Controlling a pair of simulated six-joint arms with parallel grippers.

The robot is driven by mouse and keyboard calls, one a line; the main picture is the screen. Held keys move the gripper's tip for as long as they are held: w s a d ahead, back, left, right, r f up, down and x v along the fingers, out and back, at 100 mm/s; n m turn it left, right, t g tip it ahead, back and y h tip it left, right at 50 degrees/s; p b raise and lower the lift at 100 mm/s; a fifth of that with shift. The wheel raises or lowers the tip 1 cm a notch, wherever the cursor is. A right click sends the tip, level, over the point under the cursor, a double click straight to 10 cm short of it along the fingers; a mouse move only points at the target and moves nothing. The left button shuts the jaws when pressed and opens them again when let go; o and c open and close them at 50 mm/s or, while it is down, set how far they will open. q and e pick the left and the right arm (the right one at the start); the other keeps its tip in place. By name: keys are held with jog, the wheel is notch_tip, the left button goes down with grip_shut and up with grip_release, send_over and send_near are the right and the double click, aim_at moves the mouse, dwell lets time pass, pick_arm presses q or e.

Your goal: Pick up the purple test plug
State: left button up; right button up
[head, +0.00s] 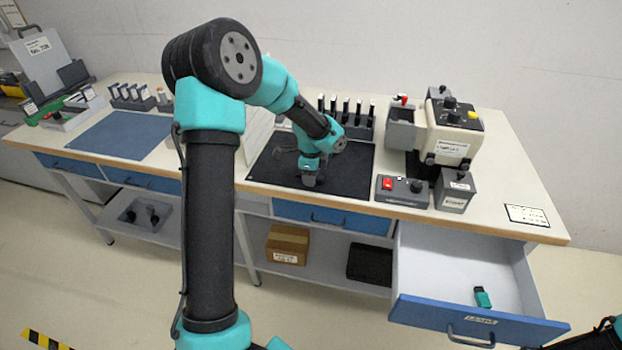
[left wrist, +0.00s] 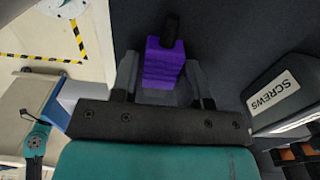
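The purple test plug (left wrist: 163,65) shows in the left wrist view, a purple block with a black stem, over the dark mat (head: 350,184). My left gripper (left wrist: 161,58) has its two fingers apart, one on each side of the plug. A narrow gap shows on the left side; the right finger is very close to it, and I cannot tell if it touches. In the head view my left gripper (head: 309,180) points down, low over the mat, and the plug cannot be made out there. Only a bit of my right arm shows at the bottom right corner, not its gripper.
A SCREWS box (left wrist: 273,92) is right of the gripper in the wrist view. A rack (head: 345,121) stands behind the mat, and a switch box (head: 402,190) and a cream machine (head: 452,132) to its right. An open drawer (head: 415,290) holds a teal object (head: 482,297).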

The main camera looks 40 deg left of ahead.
pick_arm(q)
jog(key=c, duration=0.6)
jog(key=shift+r, duration=0.15)
jog(key=shift+r, duration=1.5)
jog(key=shift+s+d+r, duration=0.2)
jog(key=s+d+r, duration=0.1)
jog(key=s+d, duration=0.8)
jog(key=s, duration=0.3)
jog(key=shift+d+r, duration=0.15)
jog(key=shift+d, duration=0.1)
jog(key=shift+s, duration=0.1)
